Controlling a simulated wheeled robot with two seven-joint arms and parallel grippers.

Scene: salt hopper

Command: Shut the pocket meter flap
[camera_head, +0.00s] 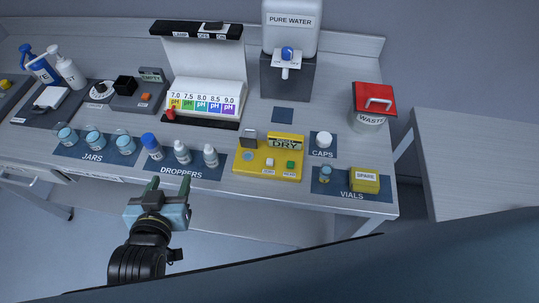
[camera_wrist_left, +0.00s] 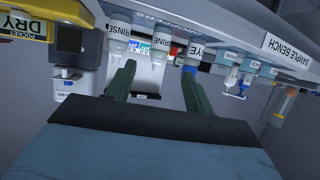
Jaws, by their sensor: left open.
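The pocket meter (camera_head: 268,167) is a yellow block with small white and green buttons at the front right of the bench. A small dark grey flap (camera_head: 249,139) stands upright at its back left, beside a yellow "DRY" sign (camera_head: 286,141). In the left wrist view, the sign (camera_wrist_left: 22,22) reads "DRY" and "POCKET" upside down at the upper left. My left gripper (camera_head: 170,186) is open and empty in front of the bench edge, left of the meter and apart from it. Its two green fingers also show in the left wrist view (camera_wrist_left: 158,72). My right gripper is not in view.
Dropper bottles (camera_head: 182,152) stand on a dark mat between my left gripper and the bench's middle. Jars (camera_head: 95,141) are further left. A vial (camera_head: 325,174), a yellow "SPARE" box (camera_head: 364,181) and a red-lidded waste bin (camera_head: 371,108) are to the meter's right.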

